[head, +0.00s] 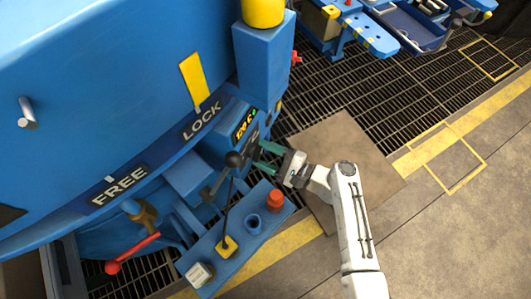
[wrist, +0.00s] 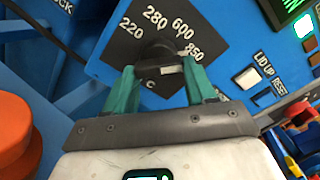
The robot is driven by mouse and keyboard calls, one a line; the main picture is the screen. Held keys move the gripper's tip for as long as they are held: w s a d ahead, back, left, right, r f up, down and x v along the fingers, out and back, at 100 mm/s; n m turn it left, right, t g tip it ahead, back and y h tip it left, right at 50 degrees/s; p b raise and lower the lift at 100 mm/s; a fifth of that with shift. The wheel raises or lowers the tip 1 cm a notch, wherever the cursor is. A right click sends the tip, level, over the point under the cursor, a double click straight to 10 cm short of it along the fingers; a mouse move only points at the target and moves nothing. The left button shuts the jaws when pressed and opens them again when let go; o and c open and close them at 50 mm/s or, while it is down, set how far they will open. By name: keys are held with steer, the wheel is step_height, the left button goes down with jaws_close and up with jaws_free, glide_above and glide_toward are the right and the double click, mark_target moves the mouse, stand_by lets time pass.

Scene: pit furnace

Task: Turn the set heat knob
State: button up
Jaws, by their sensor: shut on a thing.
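The set heat knob (wrist: 158,70) is a dark round knob with a pale pointer mark, on a black dial plate (wrist: 128,45) in the wrist view. White numbers 220, 280, 600 and 850 run around it. My gripper (wrist: 158,80) has its green fingers on either side of the knob and is shut on it. In the head view my gripper (head: 262,159) reaches to the right side of the blue control box (head: 222,132); the knob itself is hard to make out there.
In the wrist view, a LID UP button (wrist: 247,77) and a lit green display (wrist: 288,8) are right of the dial. Open floor lies right.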

steer(key=shift+f, duration=0.1)
steer(key=o, duration=1)
steer(key=shift+o, duration=0.2)
steer(key=v, duration=1)
steer(key=shift+s+d+p, duration=0.15)
steer(key=shift+d+p, duration=0.25)
steer(key=shift+p, duration=0.05)
